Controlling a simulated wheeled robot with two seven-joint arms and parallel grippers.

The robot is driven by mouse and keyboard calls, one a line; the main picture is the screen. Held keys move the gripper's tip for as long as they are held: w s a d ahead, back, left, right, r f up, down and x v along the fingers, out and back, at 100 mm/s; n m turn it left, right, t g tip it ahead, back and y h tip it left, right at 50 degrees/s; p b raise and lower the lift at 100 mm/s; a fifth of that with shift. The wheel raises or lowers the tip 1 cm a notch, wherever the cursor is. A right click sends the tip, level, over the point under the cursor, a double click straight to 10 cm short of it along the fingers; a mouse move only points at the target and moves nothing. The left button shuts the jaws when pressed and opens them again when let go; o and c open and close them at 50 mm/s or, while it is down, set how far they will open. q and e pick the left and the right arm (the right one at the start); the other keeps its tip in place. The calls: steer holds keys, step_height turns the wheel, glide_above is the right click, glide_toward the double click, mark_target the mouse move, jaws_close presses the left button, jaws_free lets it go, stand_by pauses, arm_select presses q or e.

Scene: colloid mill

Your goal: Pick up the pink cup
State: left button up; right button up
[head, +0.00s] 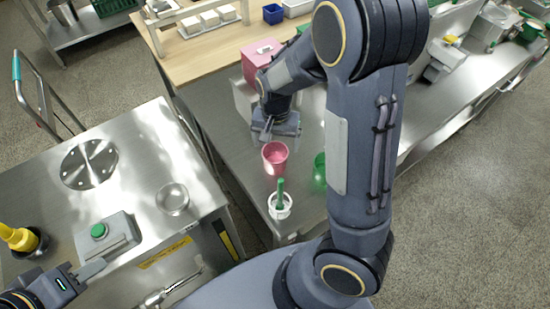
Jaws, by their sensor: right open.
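The pink cup (275,154) stands upright on the steel bench, its open top facing up. My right gripper (268,132) is open just behind the cup's rim, above it in the picture. I cannot tell whether its fingers touch the cup, and the cup does not appear to be held. My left gripper (84,274) is at the lower left, near the steel table's front edge and far from the cup. Its jaw opening is not clear.
A green cup (319,170), partly behind my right arm, and a white container (280,208) with a green-handled tool stand close to the pink cup. A pink box (259,62) is behind. The left steel table holds a clear bowl (172,199) and green-button box (107,236).

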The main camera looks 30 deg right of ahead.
mark_target(275, 152)
steer(key=f, duration=0.6)
steer(key=shift+s+a, duration=0.25)
steer(key=shift+s, duration=0.05)
steer(key=shift+f, duration=0.45)
steer(key=c, duration=1.1)
steer(key=shift+r, duration=0.25)
steer(key=shift+w+r, duration=0.1)
steer(key=shift+r, duration=1.05)
steer(key=s+d+r+p, duration=0.3)
steer(key=s+r, duration=0.7)
steer(key=s, duration=0.3)
steer(key=shift+s+r, duration=0.15)
steer(key=shift+s, duration=0.2)
